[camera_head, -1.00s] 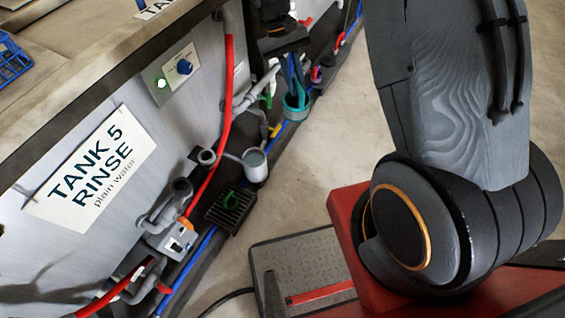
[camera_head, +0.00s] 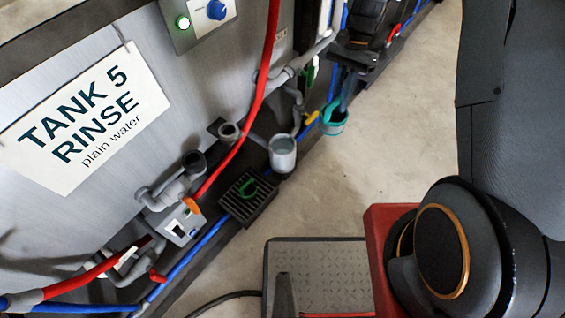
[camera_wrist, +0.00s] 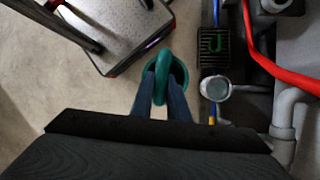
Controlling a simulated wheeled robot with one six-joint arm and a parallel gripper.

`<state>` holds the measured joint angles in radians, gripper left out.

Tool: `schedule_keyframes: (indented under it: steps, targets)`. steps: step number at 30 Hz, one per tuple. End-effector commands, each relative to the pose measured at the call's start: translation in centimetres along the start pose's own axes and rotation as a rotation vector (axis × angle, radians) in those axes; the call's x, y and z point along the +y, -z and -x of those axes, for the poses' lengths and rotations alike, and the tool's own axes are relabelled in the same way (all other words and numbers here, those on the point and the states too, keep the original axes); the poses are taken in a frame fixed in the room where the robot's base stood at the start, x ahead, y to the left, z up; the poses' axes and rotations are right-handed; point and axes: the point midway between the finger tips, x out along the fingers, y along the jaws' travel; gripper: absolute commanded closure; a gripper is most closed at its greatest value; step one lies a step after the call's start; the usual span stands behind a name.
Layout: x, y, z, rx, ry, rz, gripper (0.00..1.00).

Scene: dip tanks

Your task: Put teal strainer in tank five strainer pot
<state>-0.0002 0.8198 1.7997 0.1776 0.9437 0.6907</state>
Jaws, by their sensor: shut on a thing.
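The teal strainer (camera_head: 333,121) is a round, ring-rimmed piece held at the tips of my gripper (camera_head: 344,98), whose blue-grey fingers are shut on it. It also shows in the wrist view (camera_wrist: 178,72), in front of the fingers, over bare floor. The grey round pot (camera_head: 283,155) by the tank 5 wall appears to be the strainer pot. Its top looks pale and open, with no strainer visible in it. It also shows in the wrist view (camera_wrist: 215,89), right of the strainer. The strainer is apart from the pot.
A black grate box (camera_head: 262,203) with a green loop stands beside the pot. A red hose (camera_head: 258,105), grey pipes and a blue pipe (camera_head: 195,250) run along the tank wall below the Tank 5 Rinse sign (camera_head: 85,120). Open floor (camera_head: 400,130) lies right of the pot.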

Motion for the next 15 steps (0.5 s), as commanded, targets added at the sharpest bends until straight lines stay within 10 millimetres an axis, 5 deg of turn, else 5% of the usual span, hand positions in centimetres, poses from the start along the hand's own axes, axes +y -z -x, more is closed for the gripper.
schedule_keyframes:
  steps: [1,15]
  targets:
    - [-0.8,1.1,-1.7,-0.012,0.022,-0.052,1.00]
    - [-6.0,7.3,-10.1,-0.122,0.232,-0.562,1.00]
